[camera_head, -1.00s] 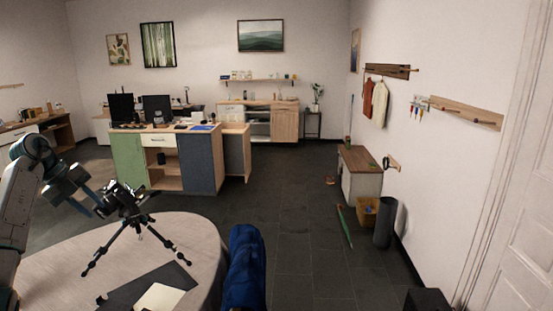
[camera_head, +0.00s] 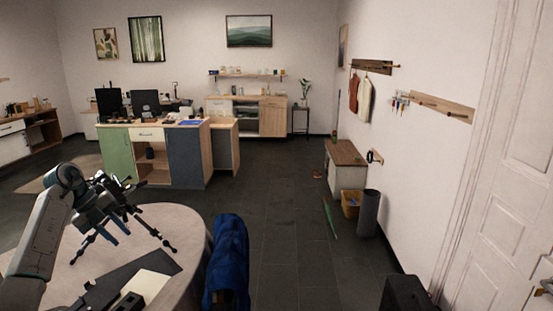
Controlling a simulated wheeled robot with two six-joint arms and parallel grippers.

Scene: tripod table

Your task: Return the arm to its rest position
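My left arm comes in from the left edge and bends over the round table (camera_head: 190,222). My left gripper (camera_head: 113,233) is at its end, in front of the black tripod (camera_head: 150,229). The arm and gripper overlap the tripod in this view, so I cannot tell whether they touch. The fingers are small and dark against the tripod, and I cannot tell if they are open. The tripod stands on its spread legs on the table; its upper part is partly hidden.
A dark mat (camera_head: 110,281) and a cream sheet (camera_head: 150,285) lie on the table, with a small black object (camera_head: 130,302) there. A blue draped thing (camera_head: 228,262) stands just right of the table. A white door (camera_head: 495,190) is at right.

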